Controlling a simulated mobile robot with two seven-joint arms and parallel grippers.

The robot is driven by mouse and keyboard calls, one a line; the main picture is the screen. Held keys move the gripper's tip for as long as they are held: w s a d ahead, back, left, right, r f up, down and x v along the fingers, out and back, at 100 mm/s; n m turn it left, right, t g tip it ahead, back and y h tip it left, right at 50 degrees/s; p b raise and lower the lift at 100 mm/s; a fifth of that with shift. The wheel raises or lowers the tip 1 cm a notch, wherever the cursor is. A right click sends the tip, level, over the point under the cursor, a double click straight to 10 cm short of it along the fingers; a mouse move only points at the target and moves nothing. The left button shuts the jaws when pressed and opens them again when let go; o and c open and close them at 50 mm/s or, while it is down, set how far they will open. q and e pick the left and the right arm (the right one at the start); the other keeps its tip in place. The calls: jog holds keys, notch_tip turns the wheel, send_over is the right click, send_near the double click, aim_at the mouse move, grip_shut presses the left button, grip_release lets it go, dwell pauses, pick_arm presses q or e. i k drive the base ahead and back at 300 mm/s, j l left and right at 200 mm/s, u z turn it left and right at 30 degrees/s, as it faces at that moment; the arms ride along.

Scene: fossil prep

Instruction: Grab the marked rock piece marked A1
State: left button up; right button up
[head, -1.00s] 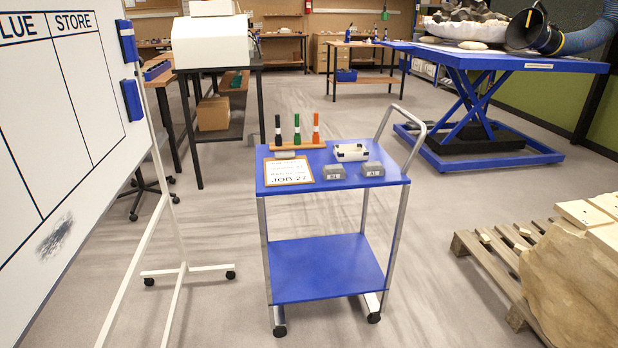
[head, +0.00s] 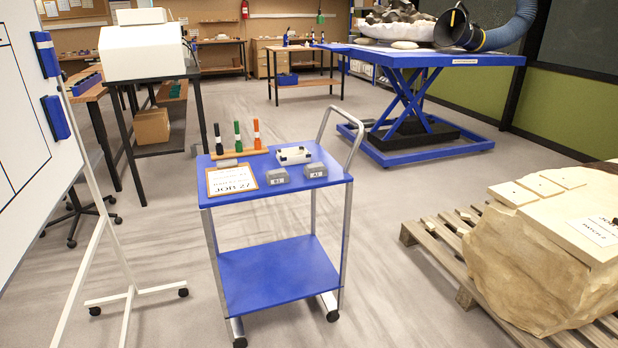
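Two small grey rock pieces lie side by side near the front edge of the blue cart's top shelf (head: 330,186). The right piece (head: 315,171) has a pale label that seems to read A1. The left piece (head: 277,177) has a similar label, too small to read surely. They sit close together but apart, and nothing covers them. Neither of my grippers is in view.
On the cart are a clipboard (head: 231,180) reading JOB 27, a white tray-like item (head: 294,156) and three upright markers in a wooden holder (head: 240,153). A whiteboard stand is left; a pallet (head: 440,247) with a large rock (head: 540,265) is right. Floor before the cart is clear.

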aim_at(315, 169)
jog(key=i+l+u, duration=0.2)
jog(key=u, duration=0.2)
jog(key=i+l+u, duration=0.15)
jog(key=u, duration=0.25)
jog(key=i+l+u, duration=0.1)
jog(key=l, duration=0.3)
jog(key=i+l+u, duration=0.15)
jog(key=l, duration=0.3)
jog(key=i+l, duration=0.15)
jog(key=l, duration=0.3)
jog(key=i+l+u, duration=0.1)
jog(key=l, duration=0.35)
jog(key=i+l, duration=0.1)
jog(key=l, duration=0.35)
jog(key=i+l, duration=0.15)
jog(key=l, duration=0.35)
jog(key=i+l+u, duration=0.1)
jog(key=l, duration=0.35)
